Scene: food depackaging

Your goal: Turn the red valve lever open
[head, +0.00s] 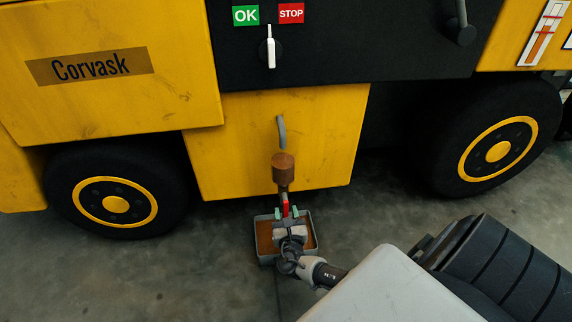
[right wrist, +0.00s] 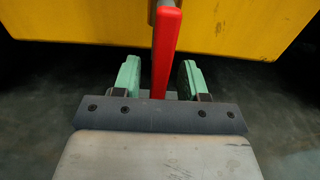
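The red valve lever (head: 285,209) hangs down below a rusty brown pipe fitting (head: 283,168) at the front of the yellow machine. In the right wrist view the lever (right wrist: 166,52) stands upright between the two green fingertips. My right gripper (head: 289,213) is open around the lever, with a visible gap on each side of it (right wrist: 159,80). The lever's lower end is hidden behind the gripper's dark bar in the wrist view. My left gripper is not in view.
A grey tray (head: 314,236) with brown contents sits on the floor beneath the fitting and gripper. The yellow machine (head: 225,150) with black wheels (head: 119,190) stands close behind. A black panel above has OK and STOP signs and a white-handled switch (head: 271,52). Floor at the lower left is clear.

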